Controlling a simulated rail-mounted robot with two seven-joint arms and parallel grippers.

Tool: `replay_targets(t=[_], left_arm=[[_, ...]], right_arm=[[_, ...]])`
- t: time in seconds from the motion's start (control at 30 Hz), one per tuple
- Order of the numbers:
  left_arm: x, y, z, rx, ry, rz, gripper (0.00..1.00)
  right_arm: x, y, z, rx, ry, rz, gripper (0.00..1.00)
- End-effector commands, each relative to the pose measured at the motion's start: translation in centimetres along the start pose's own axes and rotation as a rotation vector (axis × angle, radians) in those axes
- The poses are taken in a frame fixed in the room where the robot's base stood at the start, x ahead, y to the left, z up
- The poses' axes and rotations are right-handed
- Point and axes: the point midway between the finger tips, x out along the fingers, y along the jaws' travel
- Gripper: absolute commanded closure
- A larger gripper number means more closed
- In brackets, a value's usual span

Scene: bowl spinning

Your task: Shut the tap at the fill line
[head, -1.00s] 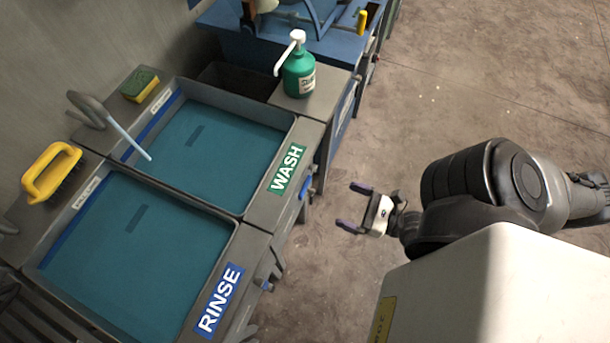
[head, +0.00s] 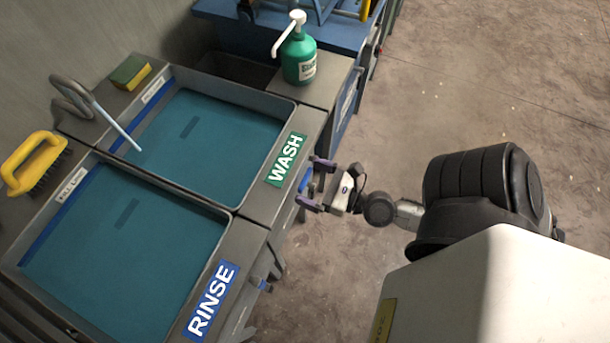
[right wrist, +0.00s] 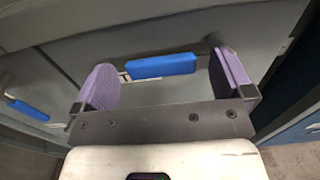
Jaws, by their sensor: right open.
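The wash basin (head: 293,108) and the rinse basin (head: 222,222) both hold teal water. A grey tap (head: 72,97) arches over the wash basin, and a pale stream (head: 118,128) runs from it to the water. A blue band (head: 150,115) with a white label lies along the wash basin's left wall, above the water. My right gripper (head: 313,184) is open at the front of the wash side. A blue lever handle (right wrist: 160,66) lies between its purple fingers in the right wrist view, with gaps on both sides. My left gripper is out of view.
A second blue lever (head: 262,284) sits below the RINSE sign (head: 212,299). A green soap pump bottle (head: 299,58), a sponge (head: 130,73) and a yellow brush (head: 36,162) stand around the basins. The floor to the right is clear.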

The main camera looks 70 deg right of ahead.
Motion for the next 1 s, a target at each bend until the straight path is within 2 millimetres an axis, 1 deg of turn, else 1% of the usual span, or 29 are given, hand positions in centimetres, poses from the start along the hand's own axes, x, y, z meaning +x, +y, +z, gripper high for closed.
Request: replay_targets(t=[0.1, 0.23, 0.4, 0.67, 0.77, 1.0], left_arm=[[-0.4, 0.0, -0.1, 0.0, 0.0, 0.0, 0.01], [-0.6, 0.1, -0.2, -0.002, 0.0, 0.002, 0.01], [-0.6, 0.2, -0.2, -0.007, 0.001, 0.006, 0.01], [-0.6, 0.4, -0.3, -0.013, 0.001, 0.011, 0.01], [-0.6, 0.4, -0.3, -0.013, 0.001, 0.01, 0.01], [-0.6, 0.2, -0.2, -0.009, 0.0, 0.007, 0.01]], right_arm=[[1.0, 0.0, 0.1, 0.001, -0.002, -0.002, 0.01], [1.7, 0.0, 0.1, 0.001, -0.001, -0.001, 0.01], [2.0, 0.0, 0.0, 0.0, 0.001, 0.0, 0.01], [2.0, 0.0, -0.1, 0.0, 0.001, 0.0, 0.01], [2.0, 0.0, -0.1, 0.001, 0.001, 0.0, 0.09], [2.0, 0.0, -0.1, 0.001, 0.001, 0.0, 0.32]])
